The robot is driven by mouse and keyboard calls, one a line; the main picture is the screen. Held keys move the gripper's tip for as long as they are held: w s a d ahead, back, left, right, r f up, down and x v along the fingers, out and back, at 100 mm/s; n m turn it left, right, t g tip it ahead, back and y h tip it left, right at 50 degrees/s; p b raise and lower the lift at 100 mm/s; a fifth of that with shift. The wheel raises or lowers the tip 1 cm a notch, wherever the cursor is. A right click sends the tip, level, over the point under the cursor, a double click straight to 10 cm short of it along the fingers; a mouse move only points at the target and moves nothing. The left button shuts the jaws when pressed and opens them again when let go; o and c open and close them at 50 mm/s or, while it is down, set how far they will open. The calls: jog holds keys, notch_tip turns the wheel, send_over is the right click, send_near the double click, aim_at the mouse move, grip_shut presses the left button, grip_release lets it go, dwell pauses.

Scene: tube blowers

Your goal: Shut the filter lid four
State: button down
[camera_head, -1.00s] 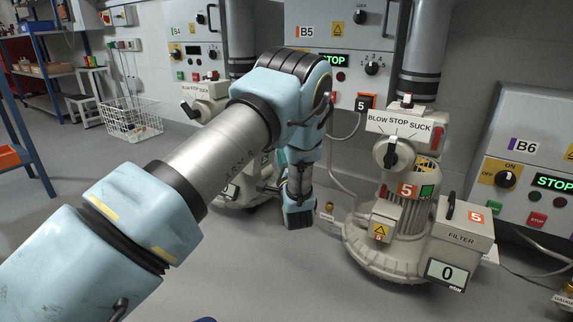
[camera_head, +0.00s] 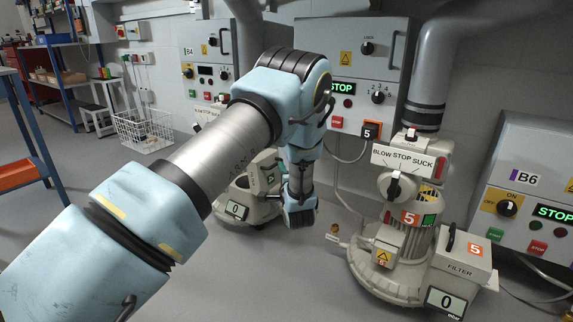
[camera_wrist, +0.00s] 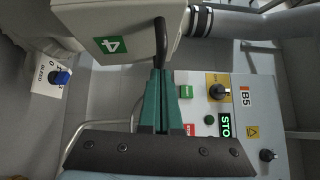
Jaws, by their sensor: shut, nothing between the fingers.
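Filter lid four, a cream lid with a green "4" label and a black handle, fills the upper part of the wrist view (camera_wrist: 85,20). In the head view the fingers are hidden or too small to make out.
Blower five (camera_head: 395,245) with its own filter box stands right of my arm. Control panels B5 (camera_head: 352,75) and B6 (camera_head: 530,205) are on the wall behind. A white wire basket (camera_head: 145,130) stands at the back left. A blue bleed knob (camera_wrist: 62,78) shows in the wrist view.

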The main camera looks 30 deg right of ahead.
jog(key=w+a+r+n+g+p, duration=0.1)
jog(key=w+p, duration=0.1)
jog(key=p, duration=0.1)
jog(key=w+a+r+n+g+p, duration=0.1)
jog(key=w+g+p, duration=0.1)
jog(key=p, duration=0.1)
jog(key=w+a+r+n+g+p, duration=0.1)
jog(key=w+r+n+p, duration=0.1)
jog(key=p, duration=0.1)
jog(key=shift+w+a+r+g, duration=0.1)
jog(key=shift+w+a+g, duration=0.2)
jog(key=shift+a+g, duration=0.1)
jog(key=w+a+f+n+g+h+p, duration=0.1)
jog(key=w+a+f+n+g, duration=0.2)
jog(key=w, duration=0.7)
jog(key=shift+a+f+g, duration=0.6)
jog(key=shift+a+g, duration=0.5)
jog(key=shift+a, duration=0.15)
jog(key=shift+w, duration=0.1)
